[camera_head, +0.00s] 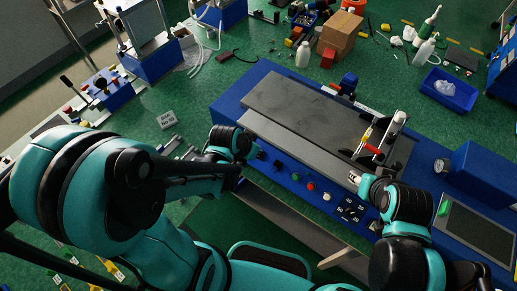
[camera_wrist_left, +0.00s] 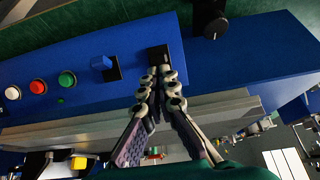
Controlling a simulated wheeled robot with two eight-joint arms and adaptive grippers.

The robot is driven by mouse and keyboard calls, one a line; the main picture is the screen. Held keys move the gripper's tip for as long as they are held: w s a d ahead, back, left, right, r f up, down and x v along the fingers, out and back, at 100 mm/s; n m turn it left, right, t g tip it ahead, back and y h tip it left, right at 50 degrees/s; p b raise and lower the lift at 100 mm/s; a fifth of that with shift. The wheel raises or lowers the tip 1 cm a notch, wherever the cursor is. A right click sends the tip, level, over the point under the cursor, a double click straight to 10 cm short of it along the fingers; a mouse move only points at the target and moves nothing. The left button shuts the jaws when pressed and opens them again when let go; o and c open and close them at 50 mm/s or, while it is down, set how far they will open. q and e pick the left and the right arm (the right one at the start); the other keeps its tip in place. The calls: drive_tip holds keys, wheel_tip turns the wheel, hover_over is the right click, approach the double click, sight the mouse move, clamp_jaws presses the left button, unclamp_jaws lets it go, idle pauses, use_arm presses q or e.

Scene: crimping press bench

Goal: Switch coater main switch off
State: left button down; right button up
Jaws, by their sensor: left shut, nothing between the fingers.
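The coater is the long blue machine (camera_head: 232,108) with a grey flat bed. Its blue front panel carries a black rectangular switch (camera_wrist_left: 158,54), which appears to be the main switch. My left gripper (camera_wrist_left: 159,74) is shut and empty, its fingertips at the lower edge of this switch and overlapping it in view. I cannot tell whether they touch it, or which position it is in. In the head view my left gripper (camera_head: 256,160) is at the left part of the panel, small and dark. My right gripper (camera_head: 354,178) is above the panel's right part; its fingers are unclear.
Beside the switch are a blue selector (camera_wrist_left: 104,66), green (camera_wrist_left: 67,79), red (camera_wrist_left: 38,86) and white (camera_wrist_left: 13,93) buttons, and a black knob (camera_wrist_left: 210,20). A dial (camera_head: 351,211) lies further right. A screen (camera_head: 476,236) stands at the far right.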

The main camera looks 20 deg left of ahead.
use_arm(q)
drive_tip(key=shift+s+f, duration=0.2)
drive_tip(key=shift+w+r, duration=0.1)
use_arm(e)
drive_tip(key=shift+f, duration=0.15)
use_arm(q)
drive_tip(key=shift+a, duration=0.1)
drive_tip(key=shift+s+a+r, duration=0.1)
drive_tip(key=shift+s+a, duration=0.1)
drive_tip(key=shift+s, duration=0.6)
drive_tip(key=shift+r, duration=0.1)
use_arm(e)
drive_tip(key=shift+r, duration=0.2)
